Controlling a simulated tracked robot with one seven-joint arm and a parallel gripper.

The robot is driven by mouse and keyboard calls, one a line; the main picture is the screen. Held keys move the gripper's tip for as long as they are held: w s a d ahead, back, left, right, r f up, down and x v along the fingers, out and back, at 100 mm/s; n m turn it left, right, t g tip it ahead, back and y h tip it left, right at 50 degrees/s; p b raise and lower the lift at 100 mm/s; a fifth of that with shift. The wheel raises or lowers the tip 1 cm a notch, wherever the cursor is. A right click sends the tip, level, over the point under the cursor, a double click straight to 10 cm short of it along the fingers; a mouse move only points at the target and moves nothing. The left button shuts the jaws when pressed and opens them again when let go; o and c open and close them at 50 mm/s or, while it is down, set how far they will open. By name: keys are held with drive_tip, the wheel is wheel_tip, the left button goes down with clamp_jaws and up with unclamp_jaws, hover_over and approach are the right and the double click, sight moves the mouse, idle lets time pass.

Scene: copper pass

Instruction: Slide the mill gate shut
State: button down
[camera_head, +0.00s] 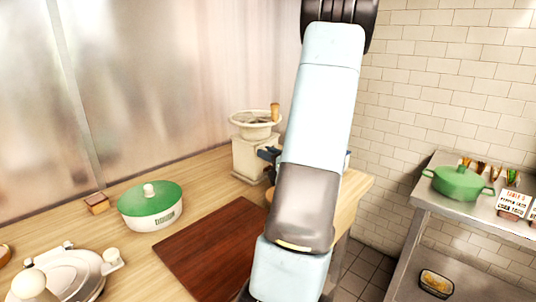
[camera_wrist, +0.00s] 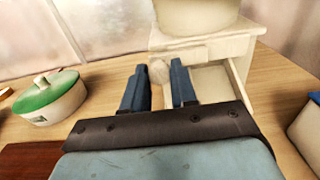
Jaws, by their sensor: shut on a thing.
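The mill is a cream box with a wide bowl on top (camera_head: 248,158); it also shows in the wrist view (camera_wrist: 205,22). My gripper and palm hide part of the gate. In the head view my arm covers the mill's right side and most of the gripper.
A white pot with a green lid (camera_head: 150,205) stands left of the mill on the wooden counter (camera_head: 215,168). A dark red board (camera_head: 205,250) lies in front. A metal shelf with a green pot (camera_head: 458,184) stands at right. A tiled wall rises behind.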

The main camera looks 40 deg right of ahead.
drive_tip(key=shift+w+d, duration=0.1)
drive_tip(key=shift+d, duration=1.85)
drive_tip(key=c, duration=0.9)
unclamp_jaws()
drive_tip(key=s+d, duration=0.1)
drive_tip(key=s, duration=1.2)
drive_tip(key=shift+s, duration=0.35)
drive_tip(key=shift+w, duration=0.1)
